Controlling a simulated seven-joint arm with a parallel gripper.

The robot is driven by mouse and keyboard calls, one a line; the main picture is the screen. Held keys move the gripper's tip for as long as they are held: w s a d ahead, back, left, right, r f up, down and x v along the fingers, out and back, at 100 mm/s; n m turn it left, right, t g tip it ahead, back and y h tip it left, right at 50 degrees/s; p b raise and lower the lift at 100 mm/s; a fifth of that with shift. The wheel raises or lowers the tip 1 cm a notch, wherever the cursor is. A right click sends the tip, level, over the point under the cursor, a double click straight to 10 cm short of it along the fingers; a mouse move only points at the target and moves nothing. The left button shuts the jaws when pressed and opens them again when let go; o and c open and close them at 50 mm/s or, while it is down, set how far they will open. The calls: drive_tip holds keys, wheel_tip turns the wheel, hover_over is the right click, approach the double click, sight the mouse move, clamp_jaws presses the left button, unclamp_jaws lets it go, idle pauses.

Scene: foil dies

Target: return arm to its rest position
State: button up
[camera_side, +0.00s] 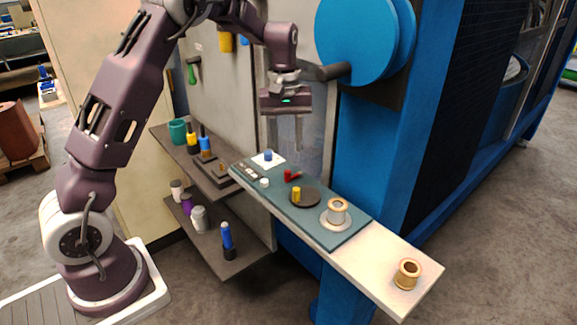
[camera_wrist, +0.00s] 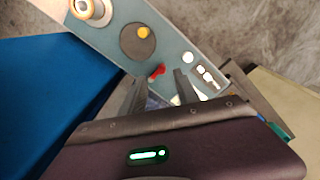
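My gripper (camera_side: 285,147) hangs above the far part of a teal mat, fingers pointing down. Its two fingers are apart with a clear gap and nothing held between them. In the wrist view my gripper (camera_wrist: 157,83) also shows spread fingers above the mat (camera_wrist: 185,62). On the mat (camera_side: 318,233) are a yellow peg (camera_side: 296,194) by a dark disc (camera_side: 311,198), a red piece (camera_side: 291,176), a white square with a blue piece (camera_side: 268,155), and a tan spool (camera_side: 337,211) on a pale ring.
A second tan spool (camera_side: 407,273) stands on the bare near end of the pale shelf (camera_side: 430,280). A blue machine with a big blue disc (camera_side: 356,40) rises close right of my gripper. Lower left shelves (camera_side: 243,255) hold bottles and jars.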

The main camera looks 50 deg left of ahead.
drive_tip(key=s+d+r+m+t, duration=0.3)
drive_tip(key=s+d+r+m, duration=0.35)
drive_tip(key=s+r, duration=0.65)
drive_tip(key=s+d+f+m+t, duration=0.1)
drive_tip(key=s+d+m, duration=0.1)
drive_tip(key=s, duration=0.6)
drive_tip(key=s+d+f+m+t, duration=0.1)
drive_tip(key=s+d+m, duration=0.1)
drive_tip(key=s, duration=0.6)
drive_tip(key=shift+s+d, duration=0.3)
drive_tip(key=shift+d, duration=0.5)
